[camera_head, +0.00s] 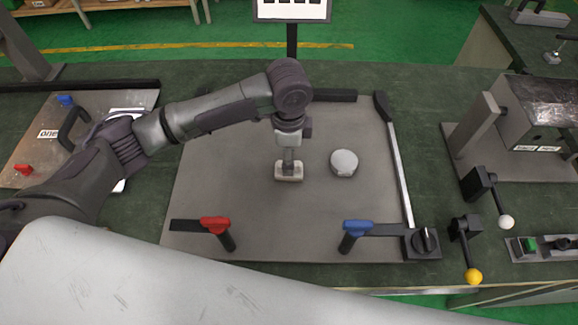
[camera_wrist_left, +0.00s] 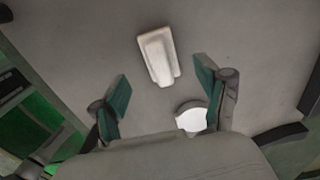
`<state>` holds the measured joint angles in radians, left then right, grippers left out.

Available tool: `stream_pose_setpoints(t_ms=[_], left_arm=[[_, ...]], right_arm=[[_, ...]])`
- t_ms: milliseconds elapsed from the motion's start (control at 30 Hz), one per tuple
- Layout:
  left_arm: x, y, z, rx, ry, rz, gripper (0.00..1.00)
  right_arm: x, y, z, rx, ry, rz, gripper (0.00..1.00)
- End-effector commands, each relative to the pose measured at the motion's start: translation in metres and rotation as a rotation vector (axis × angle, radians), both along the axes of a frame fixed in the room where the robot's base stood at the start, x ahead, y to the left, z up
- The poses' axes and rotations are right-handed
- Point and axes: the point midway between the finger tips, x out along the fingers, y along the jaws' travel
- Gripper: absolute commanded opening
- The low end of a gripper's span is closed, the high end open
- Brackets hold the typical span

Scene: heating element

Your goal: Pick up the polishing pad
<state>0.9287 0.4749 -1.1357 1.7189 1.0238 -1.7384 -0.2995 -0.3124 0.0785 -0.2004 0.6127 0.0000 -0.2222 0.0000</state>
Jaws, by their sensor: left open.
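A small pale block with a raised grip on top, which looks like the polishing pad (camera_head: 289,178), lies on the grey plate (camera_head: 240,205). It also shows in the left wrist view (camera_wrist_left: 158,58), at the upper middle, just beyond the fingertips. My left gripper (camera_head: 288,150) points down over the block in the head view and partly hides it. In the left wrist view its two green-padded fingers (camera_wrist_left: 162,85) are spread wide with nothing between them. My right gripper is not in view.
A round white-topped piece (camera_head: 344,162) stands right of the block, close to one finger in the wrist view (camera_wrist_left: 191,117). Red (camera_head: 215,224) and blue (camera_head: 358,227) handled clamps stand at the plate's front edge. A metal bar (camera_head: 400,175) borders its right side.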

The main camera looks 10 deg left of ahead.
Motion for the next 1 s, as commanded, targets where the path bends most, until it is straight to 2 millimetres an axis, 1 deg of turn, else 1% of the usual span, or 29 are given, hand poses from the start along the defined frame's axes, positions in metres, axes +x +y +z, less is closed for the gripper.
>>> stream_pose_setpoints(t_ms=[167, 233, 333, 433, 533, 733, 767, 1000], left_arm=[[0.0, 0.0, -0.011, 0.002, 0.001, 0.0, 0.75], [-0.001, 0.0, -0.021, 0.001, 0.003, 0.0, 0.75], [0.0, 0.0, -0.036, 0.003, 0.003, 0.0, 0.75], [0.0, 0.0, -0.05, 0.002, 0.001, 0.0, 0.75], [0.0, 0.0, -0.056, 0.001, -0.002, -0.001, 0.75], [0.0, 0.0, -0.057, 0.0, -0.002, -0.002, 0.75], [0.0, 0.0, -0.057, 0.0, -0.002, -0.002, 0.72], [0.0, 0.0, -0.057, 0.0, -0.002, -0.001, 0.32]], right_arm=[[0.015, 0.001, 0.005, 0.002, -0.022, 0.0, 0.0], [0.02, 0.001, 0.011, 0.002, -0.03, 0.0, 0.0], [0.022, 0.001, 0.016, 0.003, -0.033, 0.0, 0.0], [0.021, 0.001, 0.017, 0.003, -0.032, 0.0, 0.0], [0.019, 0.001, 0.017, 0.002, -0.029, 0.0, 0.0], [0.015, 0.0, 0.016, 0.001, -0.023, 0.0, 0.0], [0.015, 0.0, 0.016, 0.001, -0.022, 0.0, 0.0], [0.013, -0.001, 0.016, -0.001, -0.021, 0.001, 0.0]])
